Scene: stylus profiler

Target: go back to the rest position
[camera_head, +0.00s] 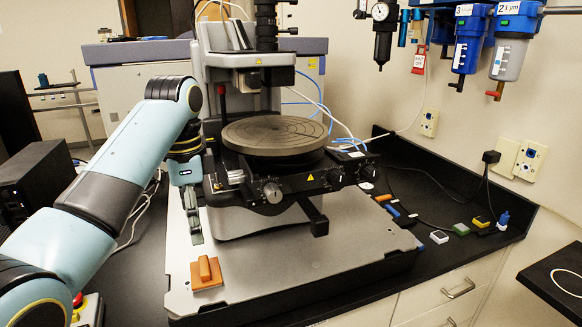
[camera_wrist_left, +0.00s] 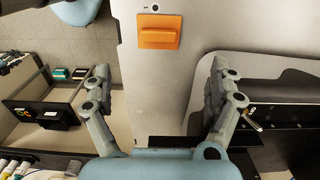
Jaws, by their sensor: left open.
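My left gripper (camera_head: 194,226) points down in the head view, just left of the profiler's stage, above the grey base plate (camera_head: 300,262). In the left wrist view its two fingers (camera_wrist_left: 160,88) are spread apart with nothing between them. An orange block with a raised handle (camera_head: 207,271) sits on the front left of the base plate, apart from the gripper. The block also shows at the top of the left wrist view (camera_wrist_left: 159,31), beyond the fingertips. The stylus profiler (camera_head: 262,80) stands with its round grooved stage (camera_head: 275,134) at the centre. My right gripper is in neither view.
The profiler's front knob (camera_head: 272,192) and its body are close to the right of my left gripper. Several small coloured items, including a white one (camera_head: 439,237), lie on the black bench at right. A black box (camera_head: 35,180) stands at left. Filters (camera_head: 468,40) hang on the wall.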

